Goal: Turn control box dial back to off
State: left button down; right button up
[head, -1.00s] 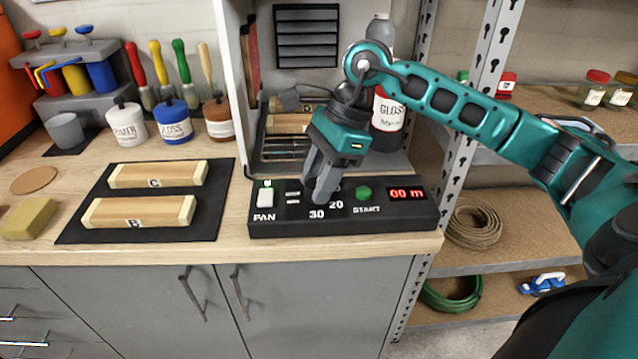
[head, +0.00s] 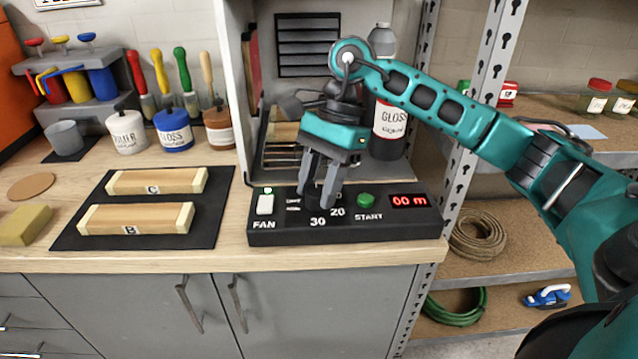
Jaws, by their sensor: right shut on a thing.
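The black control box (head: 400,226) sits at the front right of the wooden bench. Its face carries a white FAN switch (head: 265,204) with a lit green light, a green START button (head: 366,200) and a red display (head: 408,201) reading "00 m". The numbers 20 and 30 show near the dial. My right gripper (head: 317,200) points down at the dial, fingers on either side of it and shut on it. The dial itself is mostly hidden by the fingers, so its pointer cannot be read. My left gripper is not in view.
A tall cabinet with a GLOSS bottle (head: 389,128) and a rack stands right behind the box. A metal upright (head: 470,150) stands to the right. Two wooden blocks lie on a black mat (head: 90,238) to the left.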

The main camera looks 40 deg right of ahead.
jog(key=o, duration=1)
jog(key=shift+p+v, duration=0.3)
jog(key=shift+v, duration=2.85)
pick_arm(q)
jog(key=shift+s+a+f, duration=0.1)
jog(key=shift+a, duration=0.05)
pick_arm(e)
jog(key=shift+w+d+r, duration=0.1)
jog(key=shift+d+r, duration=0.15)
jog(key=shift+r, duration=0.25)
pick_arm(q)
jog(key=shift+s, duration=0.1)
